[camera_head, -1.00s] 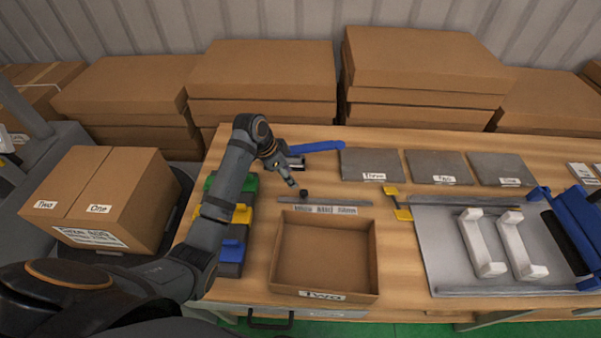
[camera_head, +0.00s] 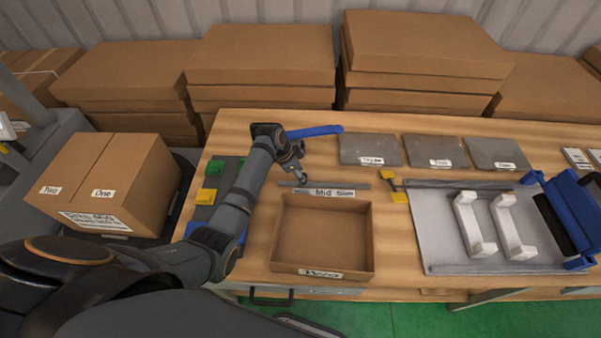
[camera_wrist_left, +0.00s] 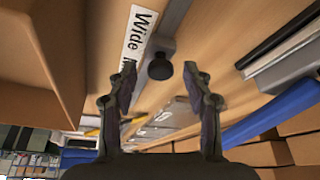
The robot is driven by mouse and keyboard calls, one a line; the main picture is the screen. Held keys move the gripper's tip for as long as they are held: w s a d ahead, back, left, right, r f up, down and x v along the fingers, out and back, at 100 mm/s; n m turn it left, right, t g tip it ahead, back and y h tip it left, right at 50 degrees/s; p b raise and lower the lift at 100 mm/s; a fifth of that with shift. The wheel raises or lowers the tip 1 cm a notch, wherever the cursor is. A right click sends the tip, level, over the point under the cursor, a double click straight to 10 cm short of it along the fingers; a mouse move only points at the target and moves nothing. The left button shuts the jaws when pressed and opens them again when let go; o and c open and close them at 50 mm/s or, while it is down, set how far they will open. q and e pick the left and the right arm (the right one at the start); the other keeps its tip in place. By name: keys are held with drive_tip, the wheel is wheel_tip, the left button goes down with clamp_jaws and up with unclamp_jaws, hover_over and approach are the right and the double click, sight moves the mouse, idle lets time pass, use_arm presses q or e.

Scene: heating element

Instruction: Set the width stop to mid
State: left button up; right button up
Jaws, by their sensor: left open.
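The width stop's grey rail (camera_head: 350,185) lies on the wooden table behind an open cardboard tray. Its white label strip (camera_head: 335,193) reads Mid and Slim in the head view; the Wide end is too small to read there. In the left wrist view the word Wide shows on the strip (camera_wrist_left: 142,35), beside the rail. A round black knob (camera_wrist_left: 160,68) stands at the rail, near Wide. My left gripper (camera_head: 301,178) is open at the rail's left part, its fingers either side of the knob's line in the wrist view (camera_wrist_left: 159,82). Whether they touch it cannot be told. My right gripper is out of view.
A blue bar (camera_head: 315,131) lies behind my gripper. Grey plates (camera_head: 370,149) lie at the back. A yellow-handled part (camera_head: 391,185) lies right of the rail.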

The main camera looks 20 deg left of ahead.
use_arm(q)
drive_tip(key=shift+c, duration=1.7)
clamp_jaws()
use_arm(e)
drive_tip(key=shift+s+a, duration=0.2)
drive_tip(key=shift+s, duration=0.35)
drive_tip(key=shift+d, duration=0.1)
use_arm(q)
drive_tip(key=shift+d, duration=0.25)
drive_tip(key=d, duration=0.2)
drive_tip(key=w+d, duration=0.1)
drive_tip(key=d, duration=0.1)
drive_tip(key=w+d, duration=0.1)
drive_tip(key=d, duration=0.1)
drive_tip(key=shift+d, duration=0.4)
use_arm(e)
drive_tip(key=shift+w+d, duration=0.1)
